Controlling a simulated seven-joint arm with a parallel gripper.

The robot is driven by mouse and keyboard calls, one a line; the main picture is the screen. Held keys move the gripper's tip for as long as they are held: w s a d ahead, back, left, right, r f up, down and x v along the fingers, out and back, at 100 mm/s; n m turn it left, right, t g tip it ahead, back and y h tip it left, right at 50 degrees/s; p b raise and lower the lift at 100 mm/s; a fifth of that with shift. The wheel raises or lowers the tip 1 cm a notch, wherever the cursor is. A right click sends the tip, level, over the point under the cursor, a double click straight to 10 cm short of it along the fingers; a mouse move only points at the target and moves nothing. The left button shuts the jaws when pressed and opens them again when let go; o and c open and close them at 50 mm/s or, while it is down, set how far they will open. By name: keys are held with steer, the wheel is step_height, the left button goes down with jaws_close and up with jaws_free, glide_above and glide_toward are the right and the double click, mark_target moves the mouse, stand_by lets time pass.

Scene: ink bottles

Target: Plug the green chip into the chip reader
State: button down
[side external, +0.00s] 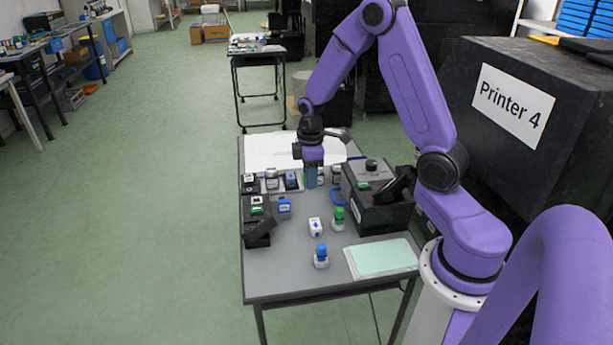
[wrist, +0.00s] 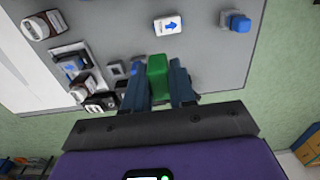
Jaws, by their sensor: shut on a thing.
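My gripper (side external: 313,180) is in the middle of the side external view, above the far half of the grey table. In the wrist view, its two dark fingers (wrist: 172,90) are shut on a green block, which I take to be the green chip (wrist: 157,76). In the side external view the chip is hard to make out between the fingers. Black units stand on the table: a low one with green and white parts (side external: 257,208) at the left edge and a larger box (side external: 380,216) at right. I cannot tell for certain which is the chip reader.
A pale green mat (side external: 382,257) lies front right.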

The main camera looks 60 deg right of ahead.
steer(key=shift+r, duration=1.35)
steer(key=w+a+f, duration=0.1)
steer(key=w+f, duration=0.3)
steer(key=w, duration=0.5)
steer(key=w+a+f, duration=0.1)
steer(key=w+f, duration=0.3)
steer(key=w, duration=0.5)
steer(key=shift+w+a+f, duration=0.1)
steer(key=shift+f, duration=1.15)
steer(key=shift+w+a+f, duration=0.1)
steer(key=shift+f, duration=1.15)
steer(key=shift+f, duration=0.7)
